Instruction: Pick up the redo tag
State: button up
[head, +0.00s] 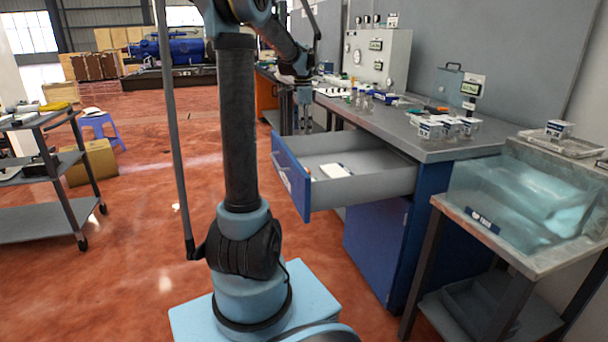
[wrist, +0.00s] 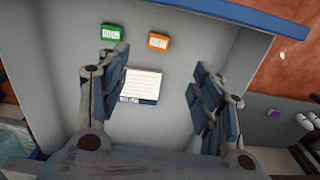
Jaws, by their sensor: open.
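Two small tags lie in the open drawer (head: 372,181) in the wrist view. One is orange (wrist: 158,41) and one is green (wrist: 110,33); their lettering is too small to read surely, and the orange one may be the redo tag. A white card (wrist: 140,87) with lines and a dark lower edge lies below them; it also shows in the head view (head: 335,170). My gripper (wrist: 160,64) is open and empty above the drawer floor. Its fingers stand either side of the card, with the orange tag beyond the fingertips toward the drawer's blue front (wrist: 235,12).
The drawer walls surround the tags and card. The grey workbench (head: 425,140) beside it carries several jars, a gauge panel (head: 378,55) and a small sign. A clear bin (head: 520,200) stands on a table at the right. A shelf cart (head: 40,195) stands at the left.

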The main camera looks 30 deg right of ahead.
jog(key=f, duration=0.8)
jog(key=d+f, duration=0.1)
jog(key=f, duration=0.3)
jog(key=shift+a+f, duration=0.15)
jog(key=shift+f, duration=1.25)
jog(key=shift+a+f, duration=0.15)
jog(key=shift+f, duration=1.25)
jog(key=c, duration=1.1)
